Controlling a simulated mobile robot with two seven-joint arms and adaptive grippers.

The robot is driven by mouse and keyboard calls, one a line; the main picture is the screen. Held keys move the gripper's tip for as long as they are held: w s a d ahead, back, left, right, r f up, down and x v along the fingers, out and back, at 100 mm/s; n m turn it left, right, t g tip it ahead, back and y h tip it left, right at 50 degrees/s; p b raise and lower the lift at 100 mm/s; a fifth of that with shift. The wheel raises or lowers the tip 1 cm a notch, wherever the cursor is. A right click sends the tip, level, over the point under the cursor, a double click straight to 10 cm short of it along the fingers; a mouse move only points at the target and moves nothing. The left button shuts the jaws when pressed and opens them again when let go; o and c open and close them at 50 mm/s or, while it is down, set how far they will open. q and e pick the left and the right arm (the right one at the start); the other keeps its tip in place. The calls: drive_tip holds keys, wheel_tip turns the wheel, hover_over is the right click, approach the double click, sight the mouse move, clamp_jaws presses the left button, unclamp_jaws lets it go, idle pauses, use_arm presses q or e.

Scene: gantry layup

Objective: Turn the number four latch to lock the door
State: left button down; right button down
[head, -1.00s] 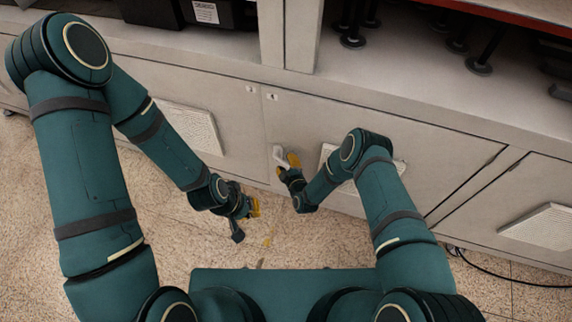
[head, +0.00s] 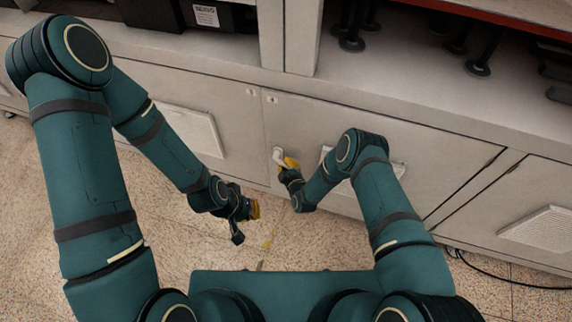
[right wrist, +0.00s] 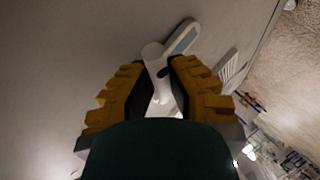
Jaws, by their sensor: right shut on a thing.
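The latch (head: 278,154) is a small pale handle on the light grey door (head: 450,150), near the door's left edge. In the right wrist view the white latch (right wrist: 153,52) shows a rounded end, and its handle runs down between my yellow fingers. My right gripper (head: 287,163) is shut on the latch handle; its fingers also show in the right wrist view (right wrist: 165,85). I cannot read a number on the latch. My left gripper (head: 254,209) hangs in front of the cabinet, left of the latch and apart from it; its finger gap is unclear.
A vent panel (head: 190,130) is on the cabinet front behind my left arm. Another vent (head: 545,232) is on the panel at right. Black stands (head: 478,66) are on the shelf above. A black cable (head: 500,278) lies on the speckled floor (head: 150,255) at right.

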drive_tip(key=shift+r+n+g+h+p, duration=0.4)
drive_tip(key=shift+r+n+h+p, duration=0.1)
drive_tip(key=shift+r+n+p, duration=0.15)
drive_tip(key=shift+d+r+n+g+h, duration=0.1)
drive_tip(key=shift+r+n+g+h, duration=0.25)
drive_tip(key=shift+n+h, duration=0.15)
drive_tip(key=shift+d+r+h+p, duration=0.1)
drive_tip(key=shift+h+p, duration=0.2)
drive_tip(key=shift+h, duration=0.1)
drive_tip(key=c, duration=0.9)
unclamp_jaws()
drive_tip(key=shift+c, duration=0.2)
drive_tip(key=shift+s, duration=0.1)
drive_tip(key=v, duration=1.1)
drive_tip(key=shift+s+r, duration=0.25)
drive_tip(key=shift+r, duration=0.15)
